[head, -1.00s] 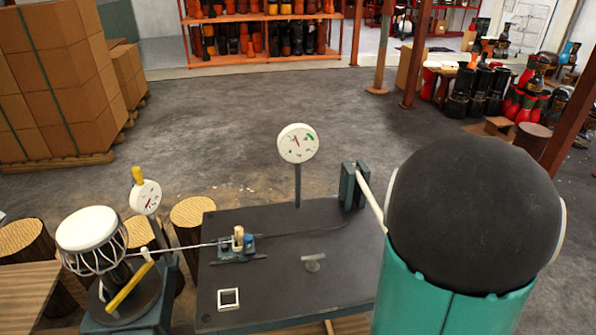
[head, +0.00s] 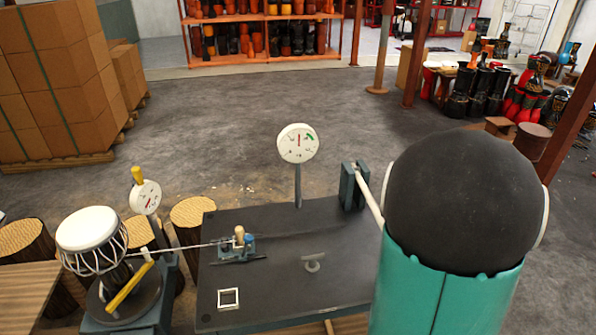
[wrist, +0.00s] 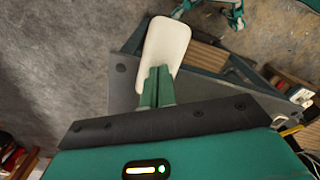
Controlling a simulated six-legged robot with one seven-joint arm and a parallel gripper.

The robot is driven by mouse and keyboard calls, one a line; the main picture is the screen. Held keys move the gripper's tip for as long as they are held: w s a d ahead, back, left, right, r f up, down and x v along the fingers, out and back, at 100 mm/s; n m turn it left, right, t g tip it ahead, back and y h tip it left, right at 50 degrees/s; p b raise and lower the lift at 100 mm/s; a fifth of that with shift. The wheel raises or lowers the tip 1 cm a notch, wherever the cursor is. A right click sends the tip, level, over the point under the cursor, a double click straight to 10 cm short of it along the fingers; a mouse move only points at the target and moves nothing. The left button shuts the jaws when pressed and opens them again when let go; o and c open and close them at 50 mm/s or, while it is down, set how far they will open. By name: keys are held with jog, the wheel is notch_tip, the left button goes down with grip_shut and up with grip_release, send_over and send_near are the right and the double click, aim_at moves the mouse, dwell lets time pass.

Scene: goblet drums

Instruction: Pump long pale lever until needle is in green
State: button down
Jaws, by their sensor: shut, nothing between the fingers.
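The long pale lever (head: 370,202) runs from a dark upright bracket (head: 353,188) on the bench down toward the right, where my arm hides the rest. The big round gauge (head: 298,143) stands on a post behind the bench. Its red needle points about straight up; the green band lies to the needle's right, at the upper right of the dial. In the wrist view my gripper (wrist: 158,72) is shut and empty. Its tips overlap a broad pale paddle (wrist: 168,45), which looks like the lever's end; I cannot tell if they touch.
The dark bench top (head: 335,285) carries a small clamp (head: 240,247) with a cord to a white-topped drum (head: 90,232). A smaller gauge (head: 146,197) and a yellow handle (head: 128,287) stand by the drum. Boxes (head: 50,90) are stacked at left; the floor behind is open.

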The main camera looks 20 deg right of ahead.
notch_tip(320, 180, up, 13)
jog(key=shift+s, duration=0.4)
dwell(0.6)
jog(key=f, duration=1.2)
jog(key=w+f, duration=0.1)
jog(key=f, duration=0.5)
notch_tip(320, 180, up, 18)
jog(key=s, duration=0.1)
jog(key=shift+s, duration=0.15)
jog(key=shift+a+r, duration=0.1)
dwell(0.8)
